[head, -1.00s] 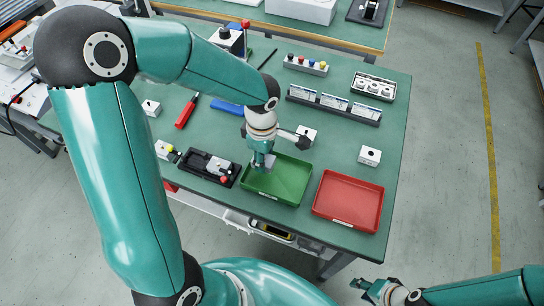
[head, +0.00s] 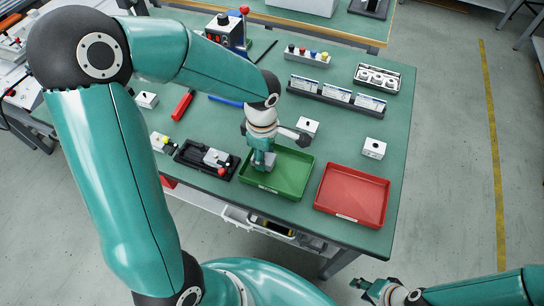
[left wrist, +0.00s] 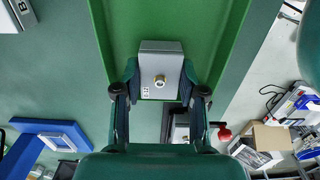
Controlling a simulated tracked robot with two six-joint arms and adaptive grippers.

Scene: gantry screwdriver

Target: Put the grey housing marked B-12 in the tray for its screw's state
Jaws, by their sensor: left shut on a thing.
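My left gripper (head: 264,164) points down over the left part of the green tray (head: 292,186), shut on a grey housing. In the left wrist view the grey housing (left wrist: 172,53) sits between the two fingers, with the green tray (left wrist: 122,30) around it. I cannot tell whether the housing touches the tray floor. The red tray (head: 352,196) is empty to the right. My right gripper (head: 374,290) is off the table at the lower right; its jaws are unclear.
A black fixture (head: 190,155) with a grey part stands left of the green tray. Several pale housings, such as one behind the green tray (head: 308,126) and one behind the red tray (head: 374,148), stand on the table. A red-handled screwdriver (head: 182,104) lies further back.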

